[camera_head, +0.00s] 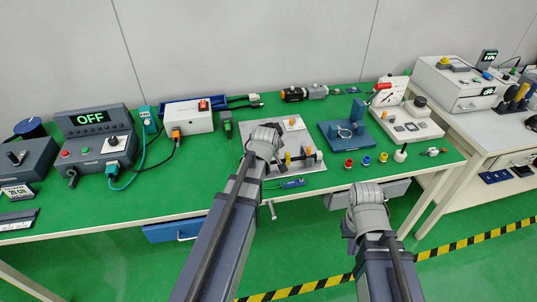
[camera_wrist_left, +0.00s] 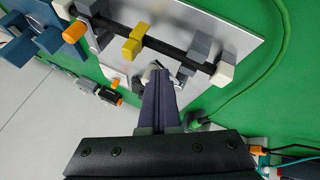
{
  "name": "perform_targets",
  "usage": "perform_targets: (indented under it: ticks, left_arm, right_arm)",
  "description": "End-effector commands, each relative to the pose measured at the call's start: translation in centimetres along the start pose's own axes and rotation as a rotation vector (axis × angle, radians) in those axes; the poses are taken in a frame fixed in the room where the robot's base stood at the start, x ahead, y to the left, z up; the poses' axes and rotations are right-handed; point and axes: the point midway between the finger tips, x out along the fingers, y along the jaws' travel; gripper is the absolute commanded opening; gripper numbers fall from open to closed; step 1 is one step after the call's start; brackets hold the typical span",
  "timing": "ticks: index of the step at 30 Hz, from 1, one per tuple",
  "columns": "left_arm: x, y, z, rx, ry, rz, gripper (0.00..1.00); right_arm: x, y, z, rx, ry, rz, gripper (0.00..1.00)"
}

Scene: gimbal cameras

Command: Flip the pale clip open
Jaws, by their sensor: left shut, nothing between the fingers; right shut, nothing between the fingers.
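A grey plate (camera_head: 299,135) on the green bench carries a dark rod on posts. In the left wrist view, the rod (camera_wrist_left: 165,46) carries a yellow piece (camera_wrist_left: 132,48), with grey blocks beside pale ends. The pale piece (camera_wrist_left: 222,72) at the rod's right end may be the pale clip; another pale piece sits at the far end, and I cannot tell which is meant. My left gripper (camera_wrist_left: 158,75) is shut and empty, its tips over the plate beside the rod; contact is unclear. My right gripper (camera_head: 365,190) is shut and empty, in front of the bench edge.
A blue fixture (camera_head: 328,131) stands right of the plate, with small coloured plugs (camera_head: 367,160) in front of it. A white box (camera_head: 188,117) with cables and a control box reading OFF (camera_head: 95,148) stand to the left. A green cable (camera_wrist_left: 262,85) runs beside the plate.

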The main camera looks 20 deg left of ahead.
Motion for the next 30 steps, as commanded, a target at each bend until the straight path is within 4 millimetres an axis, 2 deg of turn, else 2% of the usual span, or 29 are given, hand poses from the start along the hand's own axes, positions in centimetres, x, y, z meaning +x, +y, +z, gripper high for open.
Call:
perform_targets:
  ticks: [10, 20, 30]
  left_arm:
    - [1.3, 2.2, -0.2, -0.251, 0.136, -0.136, 0.0]
    - [1.0, 1.7, -0.3, -0.248, 0.131, -0.132, 0.0]
    - [1.1, 0.8, -1.3, -0.249, 0.131, -0.132, 0.0]
  right_arm:
    - [0.0, 0.0, 0.0, 0.0, 0.0, 0.0, 0.0]
    - [0.0, 0.0, 0.0, 0.0, 0.0, 0.0, 0.0]
    - [0.0, 0.0, 0.0, 0.0, 0.0, 0.0, 0.0]
